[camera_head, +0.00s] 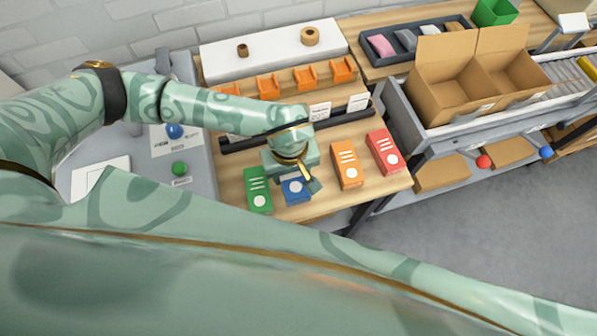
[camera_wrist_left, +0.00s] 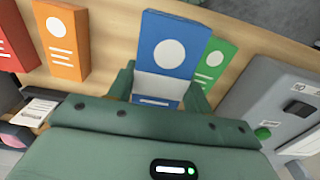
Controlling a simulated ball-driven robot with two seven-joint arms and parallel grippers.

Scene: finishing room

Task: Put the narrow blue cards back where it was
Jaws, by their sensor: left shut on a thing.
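The narrow blue card box (camera_head: 296,191) has a white circle on its face and is at the front of the wooden table, between the green and orange boxes. My left gripper (camera_head: 297,174) is over it, shut on it. In the left wrist view the blue box (camera_wrist_left: 175,45) sits between the two fingers (camera_wrist_left: 160,88) and partly covers the green box behind it. I cannot tell whether its underside touches the table. The gripper hides part of the blue box in the head view. My right gripper is not in view.
A green box (camera_head: 257,190) is close on the left, orange (camera_head: 346,165) and red (camera_head: 385,152) boxes on the right. A dark rail (camera_head: 345,118) with cards runs behind. Orange holders (camera_head: 303,77) stand farther back. An open cardboard box (camera_head: 450,95) is at right.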

